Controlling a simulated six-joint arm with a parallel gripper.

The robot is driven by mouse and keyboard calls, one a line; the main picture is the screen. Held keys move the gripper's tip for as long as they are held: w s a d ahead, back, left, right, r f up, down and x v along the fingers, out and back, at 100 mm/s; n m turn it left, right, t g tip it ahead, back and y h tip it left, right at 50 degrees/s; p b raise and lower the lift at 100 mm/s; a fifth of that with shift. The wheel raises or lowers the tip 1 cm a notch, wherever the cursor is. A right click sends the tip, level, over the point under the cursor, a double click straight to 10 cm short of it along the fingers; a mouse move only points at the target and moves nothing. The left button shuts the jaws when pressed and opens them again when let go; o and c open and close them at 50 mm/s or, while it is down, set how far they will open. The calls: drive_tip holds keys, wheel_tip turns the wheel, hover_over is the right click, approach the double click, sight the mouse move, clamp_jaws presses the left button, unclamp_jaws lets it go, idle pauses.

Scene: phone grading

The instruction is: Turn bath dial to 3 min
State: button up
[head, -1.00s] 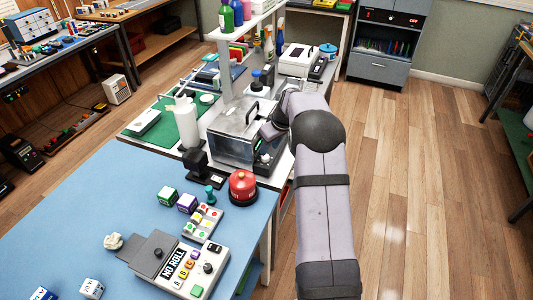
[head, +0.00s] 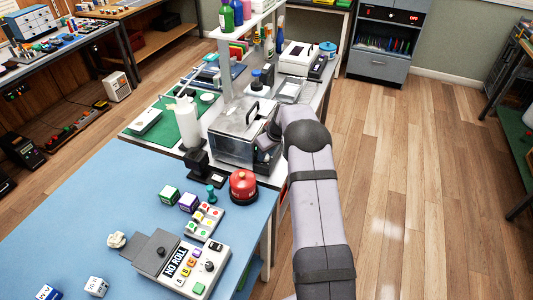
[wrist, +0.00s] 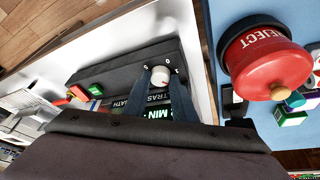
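The ultrasonic bath (head: 232,137) is a metal box with a handled lid on the bench; the end of my arm is at its right front side. In the wrist view its dark control panel (wrist: 105,72) shows a white round dial (wrist: 160,77) with small marks around it. The dial's pointer setting is too small to read. A green-lit display (wrist: 158,113) reading "MIN" is partly covered by my fingers. My gripper (wrist: 160,80) has its two dark fingers on either side of the dial; I cannot tell whether they touch it.
A green button (wrist: 96,90) and a red-yellow part (wrist: 78,93) are on or beside the panel.

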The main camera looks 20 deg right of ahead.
drive_tip(key=c, duration=0.4)
drive_tip(key=shift+a+m+h, duration=0.15)
drive_tip(key=shift+m+h, duration=0.75)
drive_tip(key=shift+m, duration=1.4)
drive_tip(key=o, duration=0.8)
drive_tip(key=shift+n, duration=0.4)
